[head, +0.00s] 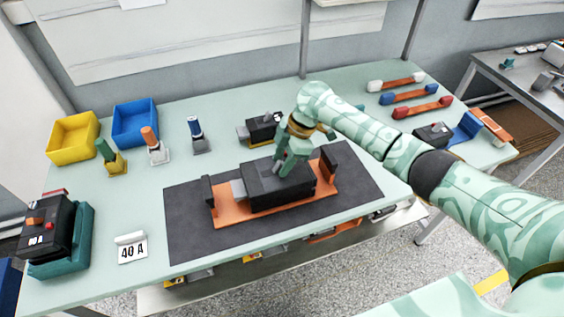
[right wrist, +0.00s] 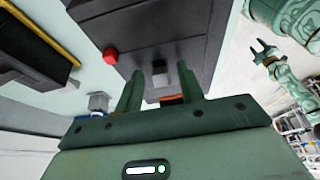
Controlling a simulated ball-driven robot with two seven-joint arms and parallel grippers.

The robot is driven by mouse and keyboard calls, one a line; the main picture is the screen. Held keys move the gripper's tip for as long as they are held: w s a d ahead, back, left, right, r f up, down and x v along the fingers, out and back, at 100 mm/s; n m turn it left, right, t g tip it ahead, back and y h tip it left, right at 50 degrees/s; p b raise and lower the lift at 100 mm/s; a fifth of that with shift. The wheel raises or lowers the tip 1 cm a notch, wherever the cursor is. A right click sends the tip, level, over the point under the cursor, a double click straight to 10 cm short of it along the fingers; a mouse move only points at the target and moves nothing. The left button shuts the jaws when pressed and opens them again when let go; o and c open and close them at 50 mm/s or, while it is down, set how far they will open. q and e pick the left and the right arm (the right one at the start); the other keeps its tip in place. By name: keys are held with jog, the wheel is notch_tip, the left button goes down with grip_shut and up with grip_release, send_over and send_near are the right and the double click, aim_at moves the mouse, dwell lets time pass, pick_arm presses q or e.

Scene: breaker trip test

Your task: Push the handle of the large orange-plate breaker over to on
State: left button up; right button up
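The large breaker (head: 270,186) is a dark block on an orange plate (head: 318,200), lying on a dark mat (head: 190,230). My right gripper (head: 284,166) is over its top, coming from the far side. In the right wrist view the breaker's dark face (right wrist: 150,28) fills the top. A small grey handle (right wrist: 160,74) shows between my right gripper's two fingers (right wrist: 160,92), which stand apart. I cannot tell if a finger touches the handle. My left gripper (right wrist: 264,50) shows small in the right wrist view, its fingers apart and empty.
Yellow (head: 73,138) and blue (head: 135,122) bins stand at the back left. A smaller breaker (head: 262,128) is behind the mat. A teal-based device (head: 52,238) and a 40 A card (head: 131,248) are at the left. Coloured-ended bars (head: 410,95) lie at the back right.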

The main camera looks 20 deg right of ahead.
jog(key=shift+f, duration=0.1)
grip_shut()
